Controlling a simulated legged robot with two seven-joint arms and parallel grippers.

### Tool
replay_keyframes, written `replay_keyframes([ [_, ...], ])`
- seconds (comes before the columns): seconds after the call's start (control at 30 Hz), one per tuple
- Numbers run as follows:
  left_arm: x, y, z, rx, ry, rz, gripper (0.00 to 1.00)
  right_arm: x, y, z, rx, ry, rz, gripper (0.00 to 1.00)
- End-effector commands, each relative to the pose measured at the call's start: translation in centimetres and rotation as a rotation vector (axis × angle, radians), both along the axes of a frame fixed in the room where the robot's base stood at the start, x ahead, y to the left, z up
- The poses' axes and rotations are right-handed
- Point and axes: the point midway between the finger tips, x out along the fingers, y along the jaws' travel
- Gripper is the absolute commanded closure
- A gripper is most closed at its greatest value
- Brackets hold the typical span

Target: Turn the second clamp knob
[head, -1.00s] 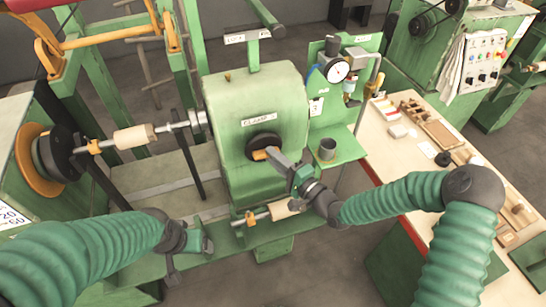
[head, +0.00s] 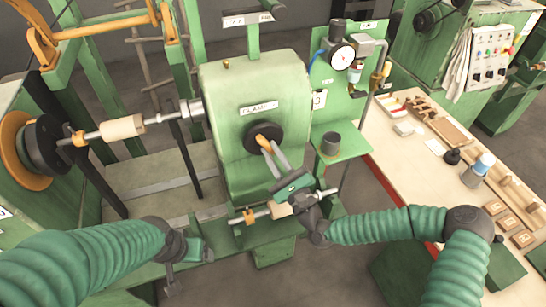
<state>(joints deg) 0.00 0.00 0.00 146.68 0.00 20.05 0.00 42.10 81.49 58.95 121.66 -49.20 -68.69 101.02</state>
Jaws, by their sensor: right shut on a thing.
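The clamp knob is a black round disc (head: 254,133) with an orange handle bar (head: 263,142), on the front of the green housing (head: 235,95) under a label reading "CLAMP"; the label's last character is not clear. My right gripper (head: 269,150) reaches up to it from below right. Its two grey fingers are shut on the orange handle, which now sits slanted. My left gripper (head: 197,252) is low in the picture, in front of the green base and away from the knob. Its fingers are too unclear to judge.
A shaft with a wooden roller (head: 122,128) runs left of the housing. A lower rod with a wooden handle (head: 279,210) lies close by my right gripper. A gauge (head: 342,57) and small shelf (head: 340,148) stand right. A workbench (head: 410,145) holds several small parts.

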Motion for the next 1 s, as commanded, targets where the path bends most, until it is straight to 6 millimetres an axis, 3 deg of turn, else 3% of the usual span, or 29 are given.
replay_keyframes([
  [0.03,0.0,0.0,-0.8,0.0,0.0,0.0,0.2,-0.1,0.1,-1.1,0.028,0.025,0.003,1.0],
  [0.3,0.0,0.0,-2.0,0.0,0.0,0.0,0.2,-0.2,0.4,-1.0,0.161,0.07,0.004,1.0],
  [0.97,0.0,0.0,-2.4,0.0,0.0,0.0,0.2,-0.2,0.5,-0.8,0.219,0.087,0.003,1.0],
  [1.0,0.0,0.0,-2.4,0.0,0.0,0.0,0.2,-0.2,0.5,-0.8,0.219,0.087,0.003,0.8],
])
